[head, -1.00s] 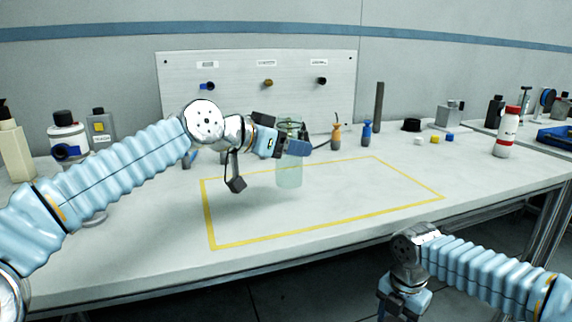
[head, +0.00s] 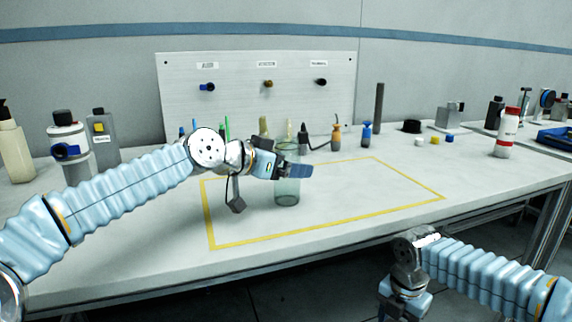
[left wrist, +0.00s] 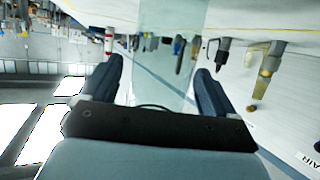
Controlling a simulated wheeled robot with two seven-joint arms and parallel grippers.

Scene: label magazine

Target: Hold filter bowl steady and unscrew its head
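The filter bowl (head: 287,190) is a clear greenish cylinder standing upright within the yellow outline on the bench. I cannot make out a separate head on it. My left gripper (head: 278,166) is around its upper part, one finger in front of it and one behind. In the left wrist view, the bowl (left wrist: 165,55) shows between the spread fingers of that gripper (left wrist: 159,75). A narrow gap shows on the left side; on the right I cannot tell whether it touches. My right arm (head: 410,250) is low in front of the bench, its fingers not clearly visible.
A panel (head: 235,100) with several labelled knobs stands behind. Small bottles, including an orange one (head: 337,136) and a blue one (head: 367,134), stand beyond the yellow outline (head: 405,178). A white red-capped bottle (head: 508,138) is at right. The outlined area right of the bowl is clear.

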